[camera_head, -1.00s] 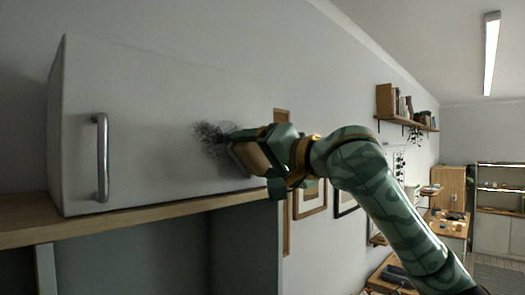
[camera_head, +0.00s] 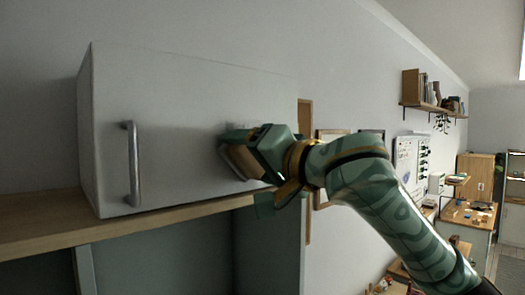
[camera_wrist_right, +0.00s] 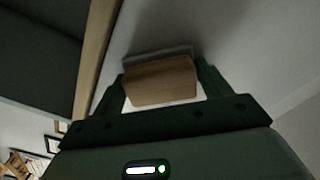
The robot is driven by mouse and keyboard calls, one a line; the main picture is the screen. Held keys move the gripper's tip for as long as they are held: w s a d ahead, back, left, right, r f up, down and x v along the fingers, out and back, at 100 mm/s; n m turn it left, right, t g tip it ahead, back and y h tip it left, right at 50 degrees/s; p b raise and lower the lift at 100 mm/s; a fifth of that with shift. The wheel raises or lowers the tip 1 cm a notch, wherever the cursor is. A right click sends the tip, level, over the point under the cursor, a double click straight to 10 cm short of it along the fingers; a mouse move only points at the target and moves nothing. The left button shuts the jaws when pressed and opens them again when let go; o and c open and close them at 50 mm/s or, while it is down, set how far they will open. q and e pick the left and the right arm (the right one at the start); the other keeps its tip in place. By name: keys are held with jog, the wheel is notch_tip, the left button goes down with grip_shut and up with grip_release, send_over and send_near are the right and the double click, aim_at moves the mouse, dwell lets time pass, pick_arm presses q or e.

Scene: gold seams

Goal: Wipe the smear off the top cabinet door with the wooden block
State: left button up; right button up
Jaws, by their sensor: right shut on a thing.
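The white top cabinet door (camera_head: 170,105) has a metal bar handle (camera_head: 132,163) near its left side. My right gripper (camera_head: 250,155) is shut on the wooden block (camera_head: 239,161), near the right part of the door. In the right wrist view the wooden block (camera_wrist_right: 160,84) sits between the two fingers, with a grey layer along its far edge close to the pale door surface; contact is hard to tell. Only a faint grey trace of the smear (camera_head: 228,127) shows beside the gripper; the gripper and block hide the area behind them. My left gripper is out of view.
A wooden ledge (camera_head: 40,212) runs under the cabinet, with open space below it. Framed pictures hang on the wall right of the cabinet. A wall shelf (camera_head: 432,108) with books and a cluttered desk (camera_head: 468,212) stand farther off to the right.

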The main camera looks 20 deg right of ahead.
aim_at(213, 142)
jog(key=shift+s+a+p, duration=0.15)
jog(key=shift+s+a, duration=0.15)
jog(key=shift+a, duration=0.5)
jog(key=shift+s+a+p, duration=0.2)
jog(key=shift+s+a, duration=0.05)
jog(key=shift+a, duration=0.55)
jog(key=shift+s+a+p, duration=0.15)
jog(key=shift+s+a, duration=0.15)
jog(key=shift+a, duration=0.5)
jog(key=shift+r, duration=1.3)
jog(key=w+d, duration=0.2)
jog(key=d, duration=0.4)
jog(key=w+d, duration=0.2)
jog(key=d, duration=0.5)
jog(key=shift+w, duration=0.35)
jog(key=shift+s+a, duration=0.75)
jog(key=shift+a, duration=1.4)
jog(key=shift+s+a, duration=0.8)
jog(key=shift+a, duration=1.4)
jog(key=shift+s+a, duration=0.75)
jog(key=shift+a, duration=1.4)
jog(key=shift+s, duration=0.15)
jog(key=shift+v, duration=2.8)
jog(key=shift+v, duration=1.55)
